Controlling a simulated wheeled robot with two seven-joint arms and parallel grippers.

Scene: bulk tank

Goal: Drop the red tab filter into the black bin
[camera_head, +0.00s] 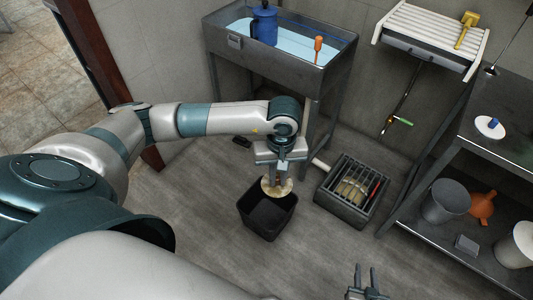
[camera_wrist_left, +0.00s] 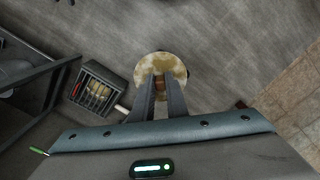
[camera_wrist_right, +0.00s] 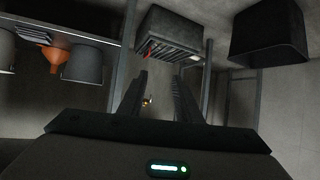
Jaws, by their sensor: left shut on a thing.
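My left gripper (camera_head: 279,166) is shut on a round, pale filter disc with yellow-brown stains (camera_head: 277,187). In the left wrist view the disc (camera_wrist_left: 161,68) shows beyond the fingers (camera_wrist_left: 160,85), with a reddish-brown tab between them; its exact colour is hard to tell. In the head view the disc hangs over the far rim of the black bin (camera_head: 268,220), which stands on the floor. The bin also shows in the right wrist view (camera_wrist_right: 268,35). My right gripper (camera_head: 365,272) is open and empty at the bottom of the head view.
A dark slotted crate (camera_head: 341,209) with pale pieces and a red piece (camera_head: 374,188) stands right of the bin. A steel tank (camera_head: 290,72) on legs is behind. A steel shelf unit (camera_head: 495,150) with buckets and an orange funnel (camera_head: 482,206) is at right.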

